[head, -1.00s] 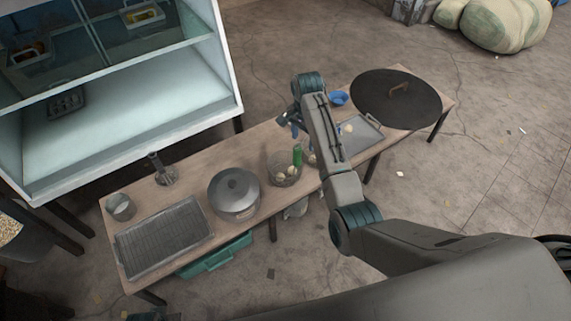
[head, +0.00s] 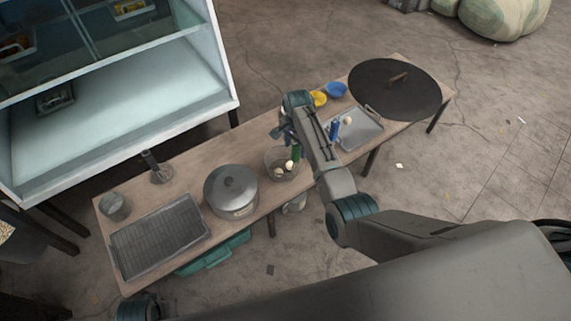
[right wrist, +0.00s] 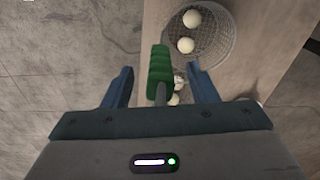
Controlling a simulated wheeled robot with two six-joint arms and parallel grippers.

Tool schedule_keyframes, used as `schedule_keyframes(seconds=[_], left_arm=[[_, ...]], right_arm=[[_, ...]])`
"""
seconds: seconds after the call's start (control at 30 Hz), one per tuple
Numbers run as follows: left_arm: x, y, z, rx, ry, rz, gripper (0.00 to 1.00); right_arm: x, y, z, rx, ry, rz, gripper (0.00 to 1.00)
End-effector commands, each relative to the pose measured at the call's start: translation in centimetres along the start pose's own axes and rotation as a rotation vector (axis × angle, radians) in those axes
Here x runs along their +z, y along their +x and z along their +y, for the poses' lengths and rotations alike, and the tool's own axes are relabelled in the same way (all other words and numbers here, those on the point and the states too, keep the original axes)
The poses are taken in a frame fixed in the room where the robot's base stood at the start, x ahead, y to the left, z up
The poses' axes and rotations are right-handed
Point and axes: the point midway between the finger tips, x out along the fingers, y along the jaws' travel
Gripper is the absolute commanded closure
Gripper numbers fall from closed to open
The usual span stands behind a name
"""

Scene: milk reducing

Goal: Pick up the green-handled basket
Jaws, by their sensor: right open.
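The green-handled basket (head: 270,160) is a round wire-mesh basket standing on the long table, with white balls in it. Its upright green handle (head: 296,153) is on its right side. My right gripper (head: 279,132) is beside the basket in the head view, just above and left of the handle. In the right wrist view the green handle (right wrist: 160,72) shows between the two open blue fingers, with a gap on both sides. The mesh basket (right wrist: 228,40) and several white balls show beyond it. My left gripper is not seen.
On the table (head: 180,205), a lidded pot (head: 231,192) stands left of the basket and a grey rack tray (head: 158,238) farther left. To the right are a metal tray (head: 362,128) with a blue-handled item (head: 334,131), yellow (head: 318,98) and blue (head: 336,90) bowls, and a black lid (head: 395,95).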

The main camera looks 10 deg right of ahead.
Motion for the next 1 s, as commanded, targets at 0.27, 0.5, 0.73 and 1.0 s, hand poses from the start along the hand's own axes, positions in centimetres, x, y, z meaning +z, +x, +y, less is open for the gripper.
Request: schedule_keyframes(seconds=[0.27,0.5,0.73,1.0], left_arm=[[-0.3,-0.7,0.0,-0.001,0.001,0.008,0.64],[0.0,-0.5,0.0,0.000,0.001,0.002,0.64],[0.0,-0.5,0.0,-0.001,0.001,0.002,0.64],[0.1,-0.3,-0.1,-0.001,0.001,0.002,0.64]], right_arm=[[0.0,0.8,0.0,-0.001,0.000,0.000,0.47],[0.0,0.8,0.1,0.000,0.000,0.000,0.84],[-0.1,0.7,0.0,-0.002,0.000,0.001,0.97],[-0.1,-1.8,-0.1,-0.004,0.000,0.002,0.97]])
